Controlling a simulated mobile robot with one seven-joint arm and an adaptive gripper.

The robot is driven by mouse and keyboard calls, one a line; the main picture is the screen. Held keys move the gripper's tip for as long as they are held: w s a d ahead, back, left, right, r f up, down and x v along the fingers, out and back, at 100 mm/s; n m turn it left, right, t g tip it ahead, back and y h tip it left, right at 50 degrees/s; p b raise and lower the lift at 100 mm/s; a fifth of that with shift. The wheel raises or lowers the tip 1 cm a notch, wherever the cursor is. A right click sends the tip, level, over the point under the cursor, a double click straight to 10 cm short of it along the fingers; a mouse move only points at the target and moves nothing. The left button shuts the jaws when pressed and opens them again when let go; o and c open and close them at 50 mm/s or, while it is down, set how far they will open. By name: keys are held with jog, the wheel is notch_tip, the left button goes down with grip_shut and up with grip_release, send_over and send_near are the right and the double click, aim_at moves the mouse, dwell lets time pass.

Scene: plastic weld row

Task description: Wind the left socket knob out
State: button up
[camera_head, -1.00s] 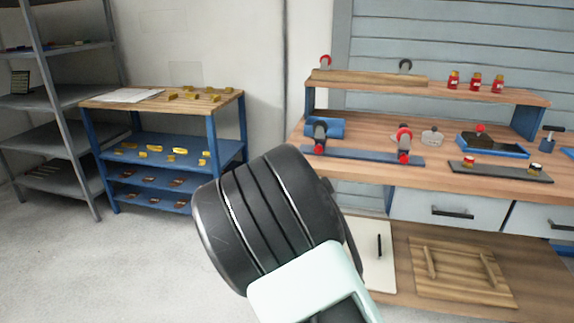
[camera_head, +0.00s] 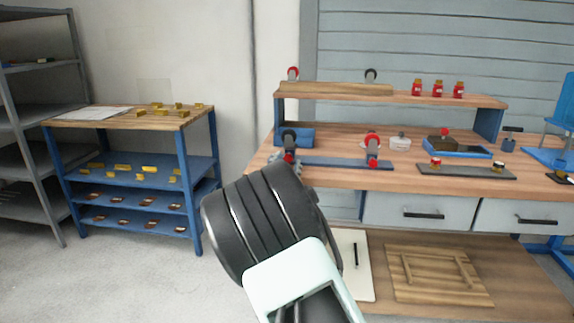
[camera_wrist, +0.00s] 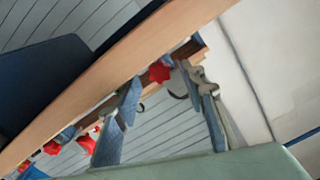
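The left socket (camera_head: 289,139) is a black ring on a clamp at the left end of a blue rail (camera_head: 335,164) on the workbench. Its red knob (camera_head: 289,156) faces me, low on the clamp. In the wrist view a red star-shaped knob (camera_wrist: 159,72) shows between the fingertips of my gripper (camera_wrist: 163,80). The fingers are apart, one on each side of it; I cannot tell whether they touch it. In the head view my gripper (camera_head: 286,165) is at the left knob, mostly hidden behind my wrist. The right socket (camera_head: 372,141) has a red ring and red knob.
A blue block (camera_head: 303,137) sits behind the left socket. A raised wooden shelf (camera_head: 450,98) with red jars (camera_head: 437,89) stands over the bench. A blue tray (camera_head: 470,152) and a dark plate (camera_head: 465,171) lie to the right. Open floor lies left of the bench.

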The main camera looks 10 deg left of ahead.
jog(key=shift+w, duration=0.6)
jog(key=shift+c, duration=0.2)
grip_shut()
jog(key=shift+r, duration=0.1)
